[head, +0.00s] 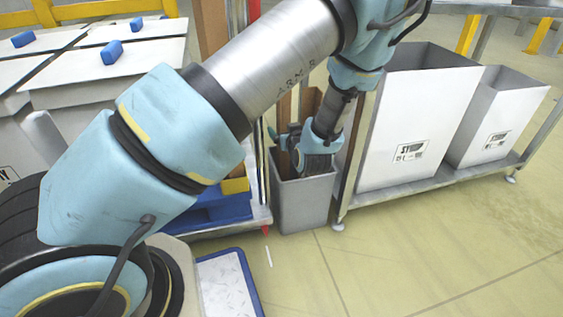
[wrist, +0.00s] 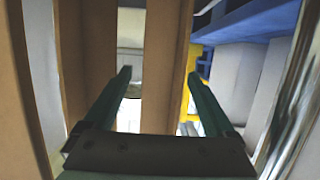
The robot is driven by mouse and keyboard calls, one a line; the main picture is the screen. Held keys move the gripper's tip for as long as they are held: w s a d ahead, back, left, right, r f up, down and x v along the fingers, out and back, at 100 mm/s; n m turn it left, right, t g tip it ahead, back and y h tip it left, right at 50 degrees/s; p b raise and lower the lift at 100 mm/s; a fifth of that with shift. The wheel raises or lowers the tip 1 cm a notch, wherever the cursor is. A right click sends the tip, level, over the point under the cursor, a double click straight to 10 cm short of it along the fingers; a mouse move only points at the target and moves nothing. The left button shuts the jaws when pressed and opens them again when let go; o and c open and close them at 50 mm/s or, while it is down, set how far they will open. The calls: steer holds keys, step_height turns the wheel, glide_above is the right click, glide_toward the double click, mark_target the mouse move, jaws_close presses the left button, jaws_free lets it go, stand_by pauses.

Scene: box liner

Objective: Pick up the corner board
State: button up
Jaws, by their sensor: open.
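Brown corner boards stand upright in a grey bin (head: 302,205) in the middle of the head view. My gripper (head: 300,160) is at the top of this bin, among the boards, partly hidden by my own wrist. In the wrist view my gripper (wrist: 159,73) is open, its two dark green fingers pointing away. One corner board (wrist: 170,50) runs between the fingers, closer to the right one. A second board (wrist: 90,40) stands left of the left finger, and another brown board (wrist: 18,90) is at the far left. I cannot tell whether a finger touches a board.
Two white bins (head: 415,120) (head: 500,115) stand on a low metal rack to the right. White boxes with blue blocks (head: 112,52) are at the left. A blue-edged tray (head: 228,280) is in front. The floor at the right front is clear.

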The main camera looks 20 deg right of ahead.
jaws_close()
stand_by(0.8)
